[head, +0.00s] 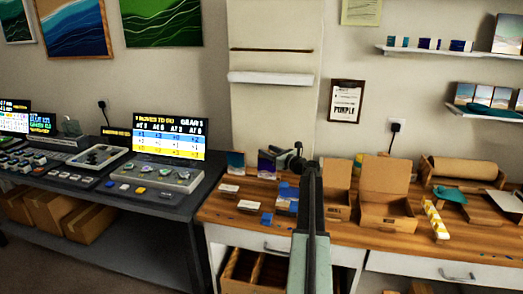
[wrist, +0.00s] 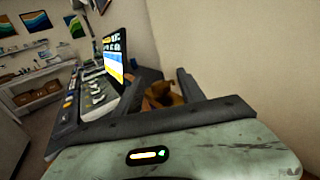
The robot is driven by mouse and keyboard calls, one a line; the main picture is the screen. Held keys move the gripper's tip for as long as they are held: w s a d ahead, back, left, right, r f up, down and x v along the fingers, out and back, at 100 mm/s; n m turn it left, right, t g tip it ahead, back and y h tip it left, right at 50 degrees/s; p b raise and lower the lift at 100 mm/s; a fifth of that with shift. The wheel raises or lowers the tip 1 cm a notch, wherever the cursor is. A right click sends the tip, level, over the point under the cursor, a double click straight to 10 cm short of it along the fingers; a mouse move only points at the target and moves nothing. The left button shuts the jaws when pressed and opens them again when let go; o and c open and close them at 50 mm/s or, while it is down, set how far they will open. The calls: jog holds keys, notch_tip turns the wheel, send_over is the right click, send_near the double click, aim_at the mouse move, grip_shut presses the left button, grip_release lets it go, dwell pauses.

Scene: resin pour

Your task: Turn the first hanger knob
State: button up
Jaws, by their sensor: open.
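A grey control panel (head: 155,182) with several small coloured knobs lies on the dark bench at the left, below a lit screen (head: 170,139) with a table of numbers. I cannot tell which knob is the first hanger knob. My gripper (head: 291,161) is open over the wooden bench, to the right of the panel and well apart from it. In the wrist view the open fingers of my gripper (wrist: 158,84) stand apart, with a blurred brown thing behind them. The panel (wrist: 95,92) and screen (wrist: 115,57) show to the left of the fingers there.
The wooden bench (head: 240,215) holds small cards, an open cardboard box (head: 388,203) and a brown roll (head: 462,172). More consoles (head: 42,165) stand on the dark bench at far left, with cardboard boxes (head: 90,217) below. A clipboard (head: 346,101) hangs on the wall.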

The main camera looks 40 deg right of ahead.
jog(key=w, duration=0.3)
jog(key=shift+w+d, duration=0.1)
jog(key=shift+w, duration=0.15)
jog(key=shift+s, duration=0.1)
grip_shut()
jog(key=shift+a, duration=0.3)
jog(key=shift+d+h, duration=0.25)
jog(key=shift+h, duration=0.05)
